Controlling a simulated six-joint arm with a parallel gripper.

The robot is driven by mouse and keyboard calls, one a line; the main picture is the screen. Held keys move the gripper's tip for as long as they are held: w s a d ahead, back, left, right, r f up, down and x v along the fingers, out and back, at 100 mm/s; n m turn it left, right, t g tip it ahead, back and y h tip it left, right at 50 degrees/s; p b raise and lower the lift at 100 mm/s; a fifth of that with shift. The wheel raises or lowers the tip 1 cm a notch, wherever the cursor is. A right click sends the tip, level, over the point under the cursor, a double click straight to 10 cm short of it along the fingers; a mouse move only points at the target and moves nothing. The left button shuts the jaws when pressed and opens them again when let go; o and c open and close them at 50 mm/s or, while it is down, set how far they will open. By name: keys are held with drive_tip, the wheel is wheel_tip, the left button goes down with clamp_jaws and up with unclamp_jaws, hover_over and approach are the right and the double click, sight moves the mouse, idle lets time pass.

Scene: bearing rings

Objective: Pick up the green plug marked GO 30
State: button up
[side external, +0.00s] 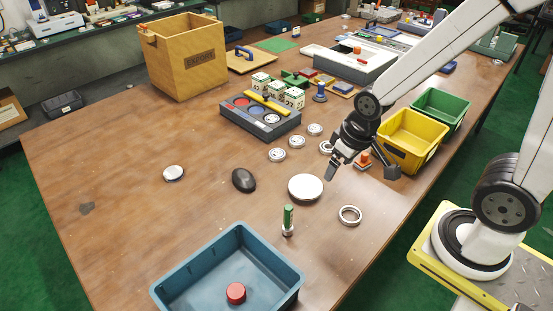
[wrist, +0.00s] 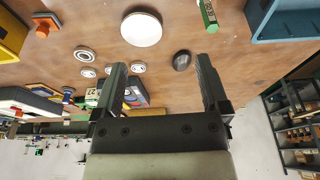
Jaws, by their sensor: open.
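A green plug (side external: 288,216) with a pale metal lower end stands upright on the table, just behind the blue tray. Its marking is too small to read in the side view. The green plug (wrist: 208,14) also shows at the top edge of the wrist view, cut off by the frame, with faint lettering on its side. My gripper (side external: 361,172) is open and empty above the table, to the right of the plug and farther back, apart from it. In the wrist view my gripper (wrist: 160,63) has its fingers spread wide with nothing between them.
A blue tray (side external: 171,291) holds a red cap (side external: 236,293). Near the plug are a white disc (side external: 305,187), a metal ring (side external: 350,215) and a dark oval piece (side external: 244,180). Yellow (side external: 414,139) and green (side external: 441,105) bins stand at right. The table's left is mostly clear.

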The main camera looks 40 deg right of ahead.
drive_tip(key=c, duration=0.4)
drive_tip(key=shift+o, duration=0.2)
drive_tip(key=m+g+y, duration=0.4)
drive_tip(key=m+y, duration=0.8)
drive_tip(key=m, duration=0.4)
approach(288, 221)
drive_tip(key=s+a, duration=0.2)
drive_tip(key=a, duration=0.1)
drive_tip(key=shift+w+d+f+m+t+y, duration=0.15)
drive_tip(key=shift+w+f+m+y, duration=0.2)
drive_tip(key=shift+w+y, duration=0.1)
drive_tip(key=shift+w+d+f+m+t+y, duration=0.15)
drive_tip(key=shift+w+d+f+m+y, duration=0.05)
drive_tip(key=shift+w+m+y, duration=0.2)
drive_tip(key=shift+a, duration=0.1)
